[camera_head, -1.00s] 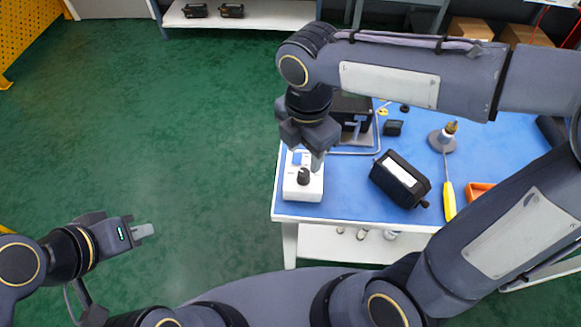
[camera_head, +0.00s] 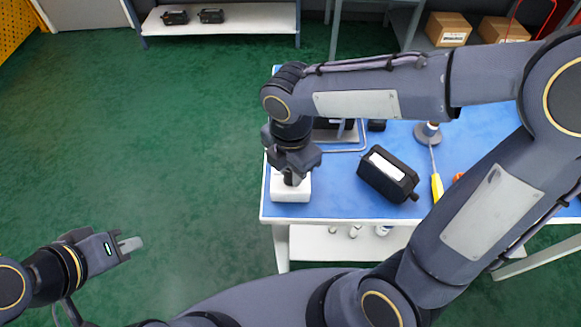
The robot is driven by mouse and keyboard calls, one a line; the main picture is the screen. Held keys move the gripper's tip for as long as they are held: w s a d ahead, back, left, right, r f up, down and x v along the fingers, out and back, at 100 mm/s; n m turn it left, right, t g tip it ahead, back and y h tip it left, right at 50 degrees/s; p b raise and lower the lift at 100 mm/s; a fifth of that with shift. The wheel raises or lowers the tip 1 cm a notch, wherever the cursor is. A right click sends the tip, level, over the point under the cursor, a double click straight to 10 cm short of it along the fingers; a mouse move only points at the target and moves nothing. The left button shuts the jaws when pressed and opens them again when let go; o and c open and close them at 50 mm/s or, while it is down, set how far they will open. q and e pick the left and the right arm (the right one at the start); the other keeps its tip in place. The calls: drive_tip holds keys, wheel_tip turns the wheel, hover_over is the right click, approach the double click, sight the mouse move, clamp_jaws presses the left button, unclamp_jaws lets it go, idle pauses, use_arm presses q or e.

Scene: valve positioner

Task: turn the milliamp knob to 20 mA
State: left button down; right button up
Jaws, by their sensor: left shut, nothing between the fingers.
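The white box (camera_head: 289,196) that carries the milliamp knob sits at the left front corner of the blue-topped table. My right gripper (camera_head: 292,178) points down over the box, its fingers at the knob. The gripper hides the knob and its scale, so the setting cannot be read. I cannot tell whether the fingers are closed on the knob. My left gripper (camera_head: 131,244) is shut and empty, out over the green floor at lower left, well away from the table.
A black device with a white label (camera_head: 388,175) lies on the blue table (camera_head: 340,195) right of the box. A yellow-handled screwdriver (camera_head: 437,187) and a round grey stand (camera_head: 427,134) are further right. My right arm crosses above the table. The floor at left is clear.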

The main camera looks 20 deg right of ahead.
drive_tip(key=c, duration=0.3)
drive_tip(key=m, duration=0.4)
drive_tip(key=shift+m, duration=0.4)
drive_tip(key=m, duration=0.3)
drive_tip(key=shift+m, duration=0.3)
drive_tip(key=m, duration=0.3)
drive_tip(key=shift+m, duration=0.3)
drive_tip(key=m, duration=1.1)
drive_tip(key=shift+m+b, duration=0.4)
